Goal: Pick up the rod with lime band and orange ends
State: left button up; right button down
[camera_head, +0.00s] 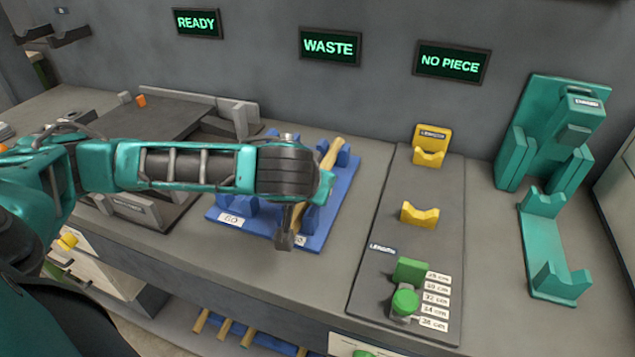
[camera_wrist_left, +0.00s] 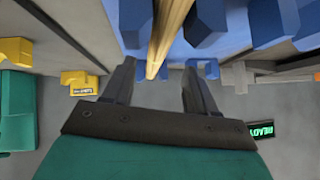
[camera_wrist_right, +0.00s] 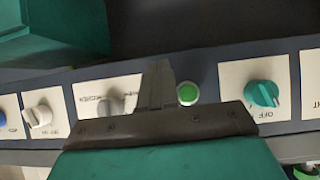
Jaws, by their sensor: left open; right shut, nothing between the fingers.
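A plain wooden rod (camera_head: 331,154) lies in the holders of a blue rack (camera_head: 338,215) on the bench, partly hidden by my left arm. No lime band or orange ends can be made out on it. My left gripper (camera_head: 290,236) is over the rack. In the left wrist view, my open left gripper (camera_wrist_left: 158,72) has its fingers apart, with the rod (camera_wrist_left: 166,35) running between them in the picture; it is not gripped. My right gripper (camera_wrist_right: 158,75) is shut and empty, in front of a panel of knobs, and is out of the head view.
Yellow rests (camera_head: 419,214) and a green stop (camera_head: 405,302) stand on a grey plate to the right. A teal fixture (camera_head: 550,200) is further right. A dark machine bed (camera_head: 150,135) is left. Several rod ends (camera_head: 224,330) show on a lower blue shelf. Signs read READY, WASTE, NO PIECE.

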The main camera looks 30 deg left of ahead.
pick_arm(q)
jog(key=x, duration=0.5)
jog(key=shift+w+d, duration=0.15)
jog(key=shift+d, duration=0.05)
jog(key=shift+c, duration=0.2)
grip_shut()
